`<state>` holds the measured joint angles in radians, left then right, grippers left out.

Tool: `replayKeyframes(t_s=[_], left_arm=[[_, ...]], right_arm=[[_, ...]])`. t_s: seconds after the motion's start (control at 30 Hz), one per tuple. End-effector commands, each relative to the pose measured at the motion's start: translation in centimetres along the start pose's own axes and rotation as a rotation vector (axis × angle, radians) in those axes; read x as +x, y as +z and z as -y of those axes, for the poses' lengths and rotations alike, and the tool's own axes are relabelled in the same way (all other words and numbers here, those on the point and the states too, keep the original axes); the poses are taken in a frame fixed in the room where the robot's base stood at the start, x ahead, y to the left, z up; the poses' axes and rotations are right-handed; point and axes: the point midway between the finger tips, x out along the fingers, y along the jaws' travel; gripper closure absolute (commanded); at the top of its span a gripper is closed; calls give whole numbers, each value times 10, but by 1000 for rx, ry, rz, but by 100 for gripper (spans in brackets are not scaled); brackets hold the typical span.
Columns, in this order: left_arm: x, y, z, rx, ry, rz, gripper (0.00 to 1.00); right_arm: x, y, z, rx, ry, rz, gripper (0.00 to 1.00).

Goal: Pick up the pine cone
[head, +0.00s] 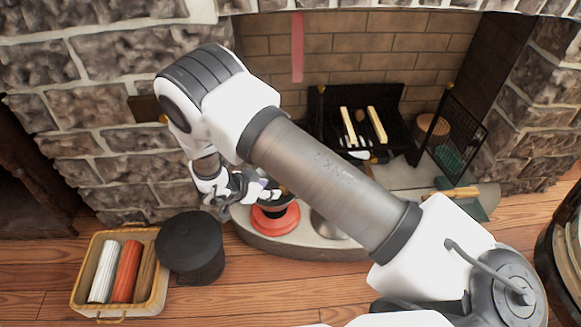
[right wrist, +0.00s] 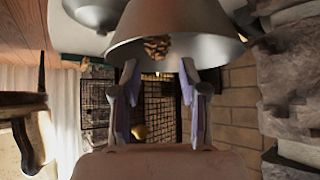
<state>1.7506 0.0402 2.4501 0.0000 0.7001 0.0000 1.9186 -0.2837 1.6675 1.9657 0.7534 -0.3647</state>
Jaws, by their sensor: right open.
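The pine cone (right wrist: 157,47) is small, brown and scaly. It shows in the right wrist view at the rim of a grey metal vessel (right wrist: 190,22), beyond my fingertips; I cannot tell whether it is inside the vessel or behind it. I cannot make it out for sure in the head view, where my right arm hides much of the hearth. My right gripper (right wrist: 158,82) is open, with nothing between its fingers. In the head view this gripper (head: 245,190) hangs over the hearth's left part, beside a red round object. My left gripper is not in view.
The red round object (head: 275,218) stands on the pale hearth (head: 410,180). A dark lidded pot (head: 190,245) and a basket (head: 157,292) of rolls stand on the floor at left. A black grate (head: 390,100) and mesh screen (head: 462,130) fill the fireplace.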

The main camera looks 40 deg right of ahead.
Motion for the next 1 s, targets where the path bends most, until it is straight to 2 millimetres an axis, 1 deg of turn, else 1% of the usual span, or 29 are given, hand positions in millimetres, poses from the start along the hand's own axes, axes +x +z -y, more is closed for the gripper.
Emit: replayKeyframes(t_s=[0.03, 0.17, 0.3, 0.4, 0.63, 0.67, 0.7, 0.73, 1.0], left_arm=[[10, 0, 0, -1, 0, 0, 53], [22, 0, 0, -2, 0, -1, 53], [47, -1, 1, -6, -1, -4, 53], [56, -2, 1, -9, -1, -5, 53], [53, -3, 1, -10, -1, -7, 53], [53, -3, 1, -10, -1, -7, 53], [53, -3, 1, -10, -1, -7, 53], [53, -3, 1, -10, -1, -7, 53], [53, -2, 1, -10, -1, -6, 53]], right_arm=[[12, 4, -1, 0, 3, 1, 57], [26, 6, -1, 0, 2, 0, 57], [51, 13, -3, 1, 3, 1, 57], [65, 10, -3, 1, 3, 1, 57], [65, 6, -3, -1, 1, 0, 57], [65, 6, -3, -1, 1, 0, 64], [65, 6, -3, -1, 1, 0, 76], [65, 6, -2, -1, 1, 0, 78], [65, 6, -2, -1, 1, 0, 78]])
